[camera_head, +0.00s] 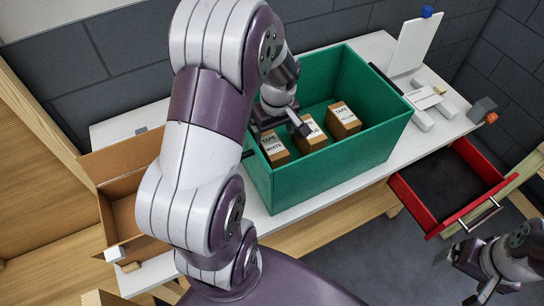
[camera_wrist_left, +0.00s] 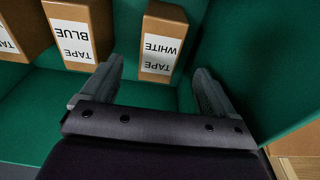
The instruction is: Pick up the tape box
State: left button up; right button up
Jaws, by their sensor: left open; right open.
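Three brown tape boxes stand in a row in a green bin (camera_head: 350,165). The box labelled TAPE WHITE (camera_head: 275,149) is nearest the bin's left end, the TAPE BLUE box (camera_head: 313,141) is in the middle, partly covered by my gripper, and a third box (camera_head: 343,120) has a label too small to read surely. My left gripper (camera_head: 279,130) is open, above the bin's left part. In the left wrist view, the white-label box (camera_wrist_left: 163,42) shows between the open fingers, and the blue-label box (camera_wrist_left: 78,36) lies left of them. My right gripper (camera_head: 458,277) is open and empty at the lower right.
The bin stands on a white table (camera_head: 378,45), its walls rising around the boxes. An open cardboard box (camera_head: 125,200) is at the left. A red drawer (camera_head: 410,205) stands open at the right. A white device (camera_head: 413,45) is at the back right.

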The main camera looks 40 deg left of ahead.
aim_at(272, 151)
pick_arm(q)
jog(key=f, duration=0.6)
jog(key=a+f+p, duration=0.1)
jog(key=f, duration=0.3)
jog(key=shift+w, duration=0.25)
jog(key=shift+r, duration=0.1)
jog(key=c, duration=1.2)
